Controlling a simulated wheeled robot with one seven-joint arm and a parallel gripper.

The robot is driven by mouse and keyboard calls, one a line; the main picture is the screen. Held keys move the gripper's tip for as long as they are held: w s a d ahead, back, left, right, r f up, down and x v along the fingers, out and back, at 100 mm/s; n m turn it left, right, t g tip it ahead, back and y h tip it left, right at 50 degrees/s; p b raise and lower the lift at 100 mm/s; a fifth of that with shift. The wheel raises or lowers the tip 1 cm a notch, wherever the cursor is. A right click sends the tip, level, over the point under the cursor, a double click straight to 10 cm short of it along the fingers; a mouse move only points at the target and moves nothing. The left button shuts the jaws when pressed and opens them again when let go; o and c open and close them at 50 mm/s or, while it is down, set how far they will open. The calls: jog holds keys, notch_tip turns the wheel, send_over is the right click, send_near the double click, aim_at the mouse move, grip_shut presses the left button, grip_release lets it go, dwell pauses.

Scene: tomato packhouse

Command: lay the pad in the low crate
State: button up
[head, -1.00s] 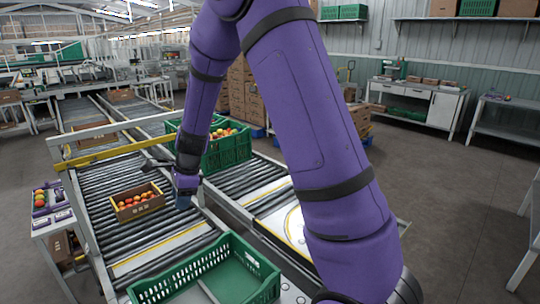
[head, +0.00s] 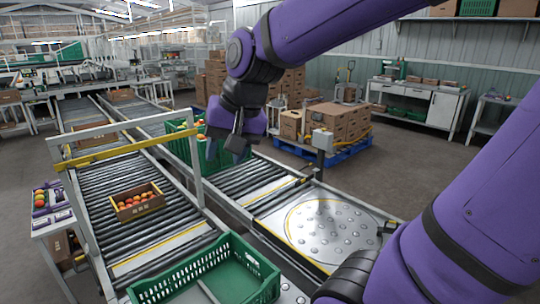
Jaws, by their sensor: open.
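My gripper (head: 225,152) hangs above the conveyor, in front of a green crate (head: 180,146) holding tomatoes and partly hiding it. The jaws are open, with nothing visible between the fingers. Another green crate (head: 262,265), with slotted walls, stands at the bottom edge of the head view and is cut off there. It looks low, and a pale strip shows inside it; I cannot tell what this strip is. I cannot make out a pad for certain anywhere.
A brown carton of tomatoes (head: 127,214) sits on the left roller conveyor (head: 110,185). A frame with a yellow bar (head: 125,150) crosses over that conveyor. A round ball-transfer plate (head: 330,232) is clear at right. Stacked cartons (head: 345,121) stand on a blue pallet behind.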

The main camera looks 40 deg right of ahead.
jog(key=s+d+r+n+t+h, duration=0.1)
jog(key=s+n, duration=0.4)
jog(key=s, duration=0.5)
jog(key=shift+d+r+h, duration=0.25)
jog(key=shift+d+h, duration=0.15)
jog(key=shift+d, duration=0.1)
